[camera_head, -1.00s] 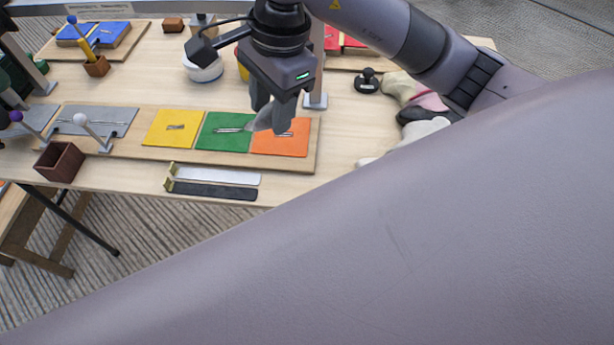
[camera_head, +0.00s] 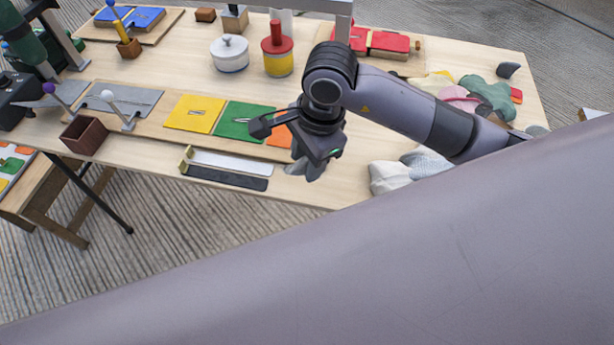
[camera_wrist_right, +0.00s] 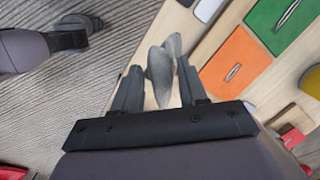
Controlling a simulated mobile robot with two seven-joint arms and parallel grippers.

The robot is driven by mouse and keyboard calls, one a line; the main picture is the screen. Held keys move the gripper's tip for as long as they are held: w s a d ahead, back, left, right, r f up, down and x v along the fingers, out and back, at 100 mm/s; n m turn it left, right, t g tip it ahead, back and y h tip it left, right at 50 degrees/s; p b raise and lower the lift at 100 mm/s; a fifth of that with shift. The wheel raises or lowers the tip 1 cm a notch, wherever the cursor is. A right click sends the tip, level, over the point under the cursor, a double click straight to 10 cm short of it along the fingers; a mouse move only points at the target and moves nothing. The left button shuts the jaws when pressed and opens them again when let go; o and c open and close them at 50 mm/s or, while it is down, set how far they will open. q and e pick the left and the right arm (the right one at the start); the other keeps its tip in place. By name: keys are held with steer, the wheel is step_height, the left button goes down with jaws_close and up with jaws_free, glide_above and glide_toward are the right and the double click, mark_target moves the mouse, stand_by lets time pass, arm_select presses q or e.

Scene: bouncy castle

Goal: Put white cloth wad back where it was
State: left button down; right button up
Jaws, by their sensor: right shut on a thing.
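My right gripper (camera_head: 309,166) is above the front of the wooden table, just right of the orange panel. It is shut on a small grey lump (camera_wrist_right: 162,70), which shows between its fingers in the right wrist view. The lump is narrow and creased; I cannot tell whether it is cloth. A white cloth wad (camera_head: 390,178) lies on the table to the right of the gripper, beside a pale grey ribbed wad (camera_head: 427,162). My forearm partly covers the table behind them. My left gripper is not in view.
A board bears yellow (camera_head: 193,114), green (camera_head: 237,120) and orange (camera_head: 278,137) panels. White and black strips (camera_head: 227,177) lie in front. A white lidded pot (camera_head: 230,54) and a red-yellow can (camera_head: 277,55) stand behind. Coloured cloths (camera_head: 487,95) lie right.

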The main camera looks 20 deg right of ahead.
step_height(320, 180, down, 7)
steer(key=shift+r, duration=0.15)
stand_by(0.4)
steer(key=o, duration=1)
steer(key=shift+c, duration=0.2)
